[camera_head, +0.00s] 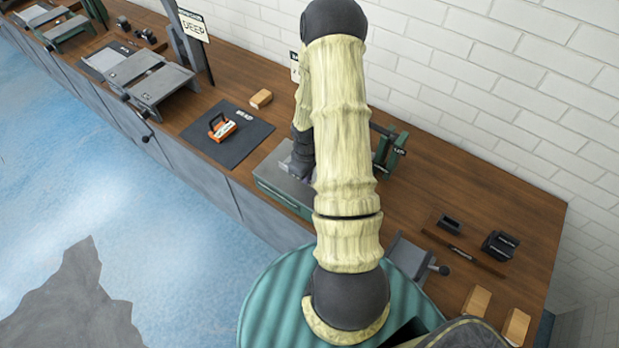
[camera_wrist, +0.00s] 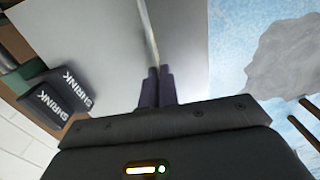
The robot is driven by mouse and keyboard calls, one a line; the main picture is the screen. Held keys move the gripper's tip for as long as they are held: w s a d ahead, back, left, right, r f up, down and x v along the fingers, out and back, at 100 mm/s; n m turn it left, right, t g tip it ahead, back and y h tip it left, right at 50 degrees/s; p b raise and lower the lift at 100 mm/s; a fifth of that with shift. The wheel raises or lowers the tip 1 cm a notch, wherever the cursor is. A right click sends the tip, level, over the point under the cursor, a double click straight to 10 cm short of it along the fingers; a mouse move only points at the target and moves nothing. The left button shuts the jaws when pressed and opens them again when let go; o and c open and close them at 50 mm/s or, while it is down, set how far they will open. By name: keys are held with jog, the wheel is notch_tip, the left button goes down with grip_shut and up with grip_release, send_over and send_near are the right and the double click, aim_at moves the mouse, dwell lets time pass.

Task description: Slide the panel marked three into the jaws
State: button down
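My gripper (camera_wrist: 157,72) reaches down over a green machine with a grey top (camera_head: 268,180), in front of the wall. In the wrist view its two dark purple fingers lie side by side, with almost no gap. A grey flat surface (camera_wrist: 95,45) lies beyond them, with a paler grey part (camera_wrist: 180,45) on the right. A thin light-and-brown strip (camera_wrist: 148,30) runs between these parts to the fingertips. I cannot tell whether it is a panel edge or a gap. No mark three is readable. My arm hides much of the machine in the head view.
Two black SHRINK blocks (camera_wrist: 62,95) stand beside the grey surface, near green posts (camera_head: 390,150). A dark mat (camera_head: 225,150) with an orange-handled tool (camera_head: 222,127) lies left. Dark blocks (camera_head: 500,246) and wooden blocks (camera_head: 477,302) are on the right.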

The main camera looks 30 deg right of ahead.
jog(key=c, duration=2.1)
grip_release()
jog(key=shift+w+d, duration=0.15)
jog(key=shift+d, duration=0.25)
jog(key=o, duration=1.1)
jog(key=shift+c, duration=0.2)
notch_tip(320, 180, up, 7)
jog(key=p, duration=0.6)
jog(key=shift+a, duration=0.1)
